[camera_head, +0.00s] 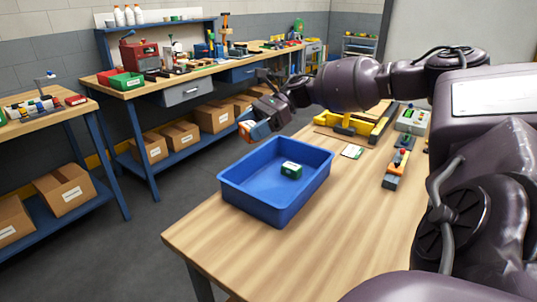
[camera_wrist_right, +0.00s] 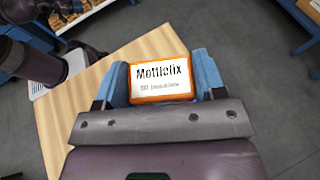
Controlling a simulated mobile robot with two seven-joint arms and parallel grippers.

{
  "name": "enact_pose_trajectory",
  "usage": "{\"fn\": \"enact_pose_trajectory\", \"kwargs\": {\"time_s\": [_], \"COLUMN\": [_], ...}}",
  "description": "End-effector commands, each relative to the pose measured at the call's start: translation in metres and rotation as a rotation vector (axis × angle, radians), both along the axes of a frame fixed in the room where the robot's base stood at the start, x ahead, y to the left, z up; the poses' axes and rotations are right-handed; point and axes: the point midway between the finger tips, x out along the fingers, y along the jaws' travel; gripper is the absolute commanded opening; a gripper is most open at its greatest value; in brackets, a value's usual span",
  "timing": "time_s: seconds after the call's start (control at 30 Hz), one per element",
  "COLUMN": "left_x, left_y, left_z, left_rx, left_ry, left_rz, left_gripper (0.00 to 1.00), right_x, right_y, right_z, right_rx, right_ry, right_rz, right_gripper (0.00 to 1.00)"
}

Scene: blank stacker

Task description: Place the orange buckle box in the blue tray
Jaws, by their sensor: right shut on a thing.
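The orange buckle box (camera_wrist_right: 160,82) has a white label reading "Mottlefix" and sits between the blue fingers of my right gripper (camera_wrist_right: 160,85) in the wrist view. My right gripper is shut on it. In the head view my right gripper (camera_head: 252,130) is raised, and it shows just above the far left corner of the blue tray (camera_head: 245,199). The box is small and partly hidden by the fingers there. My left gripper is not in view.
A yellow and black tool (camera_head: 352,122), a small card (camera_head: 352,152), a device with a red knob (camera_head: 397,168) and a grey-green box (camera_head: 412,120) lie right of the tray. The table (camera_head: 330,235) in front is clear. Workbenches with cartons stand behind.

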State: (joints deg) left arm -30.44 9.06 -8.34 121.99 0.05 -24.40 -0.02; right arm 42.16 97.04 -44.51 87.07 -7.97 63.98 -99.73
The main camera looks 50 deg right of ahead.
Motion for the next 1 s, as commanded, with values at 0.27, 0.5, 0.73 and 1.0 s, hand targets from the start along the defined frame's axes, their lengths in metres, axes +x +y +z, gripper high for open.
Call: {"fn": "enact_pose_trajectory", "kwargs": {"time_s": [0.27, 0.5, 0.73, 1.0], "left_x": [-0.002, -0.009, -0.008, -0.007], "left_y": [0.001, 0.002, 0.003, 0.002], "left_z": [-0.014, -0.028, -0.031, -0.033], "left_rx": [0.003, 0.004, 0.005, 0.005], "left_ry": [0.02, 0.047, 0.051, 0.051], "left_rz": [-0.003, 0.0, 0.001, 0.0], "left_gripper": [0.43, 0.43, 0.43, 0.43], "right_x": [0.0, 0.0, 0.0, 0.0], "right_y": [0.0, 0.001, 0.0, 0.0], "right_z": [-0.061, -0.113, -0.148, -0.162], "right_rx": [0.002, 0.002, 0.002, 0.002], "right_ry": [0.009, 0.009, 0.006, 0.005], "right_rz": [-0.001, -0.001, -0.003, -0.001], "right_gripper": [0.36, 0.36, 0.36, 0.36]}}
